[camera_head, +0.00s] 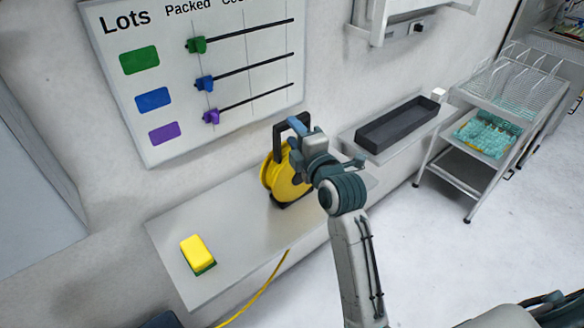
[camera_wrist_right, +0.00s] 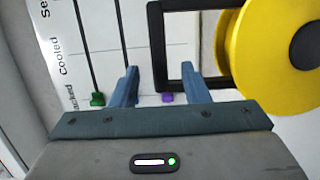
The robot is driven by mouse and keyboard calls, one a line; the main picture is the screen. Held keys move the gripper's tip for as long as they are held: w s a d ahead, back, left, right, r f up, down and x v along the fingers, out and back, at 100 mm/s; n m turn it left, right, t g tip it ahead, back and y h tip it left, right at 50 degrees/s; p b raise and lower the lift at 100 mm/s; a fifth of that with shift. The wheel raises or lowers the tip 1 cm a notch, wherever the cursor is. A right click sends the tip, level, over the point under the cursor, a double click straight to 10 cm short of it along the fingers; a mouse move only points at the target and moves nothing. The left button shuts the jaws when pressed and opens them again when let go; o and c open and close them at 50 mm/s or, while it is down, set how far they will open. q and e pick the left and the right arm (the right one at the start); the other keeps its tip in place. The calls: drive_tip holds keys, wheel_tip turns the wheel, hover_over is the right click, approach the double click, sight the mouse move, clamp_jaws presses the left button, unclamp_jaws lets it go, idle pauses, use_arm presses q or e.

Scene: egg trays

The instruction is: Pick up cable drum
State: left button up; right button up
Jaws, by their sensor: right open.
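The cable drum (camera_head: 285,177) is a yellow reel with a black frame and handle, standing upright on the pale bench against the wall. Its yellow cable (camera_head: 262,290) runs off the bench's front edge. My right gripper (camera_head: 299,128) is open at the drum's black handle (camera_head: 278,136). In the right wrist view, the outer bar of the handle (camera_wrist_right: 156,45) shows between the two spread fingers (camera_wrist_right: 162,82), and the yellow reel (camera_wrist_right: 245,50) is at the right. I cannot tell whether a finger touches the handle. My left gripper is not in view.
A yellow and green sponge (camera_head: 197,254) lies at the bench's left end. A wall board (camera_head: 150,30) with sliders hangs close behind the drum. A black tray (camera_head: 398,124) sits to the right, beside a wire cart (camera_head: 455,130). Bench space between sponge and drum is clear.

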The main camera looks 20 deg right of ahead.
drive_tip(key=shift+w+a, duration=0.1)
drive_tip(key=shift+w, duration=0.75)
drive_tip(key=shift+w+r+p, duration=0.15)
drive_tip(key=shift+w+p, duration=0.15)
drive_tip(key=shift+p, duration=0.15)
drive_tip(key=w+p, duration=0.2)
drive_tip(key=w, duration=0.1)
drive_tip(key=shift+w+a, duration=0.1)
drive_tip(key=shift+w, duration=0.65)
drive_tip(key=shift+s, duration=0.1)
clamp_jaws()
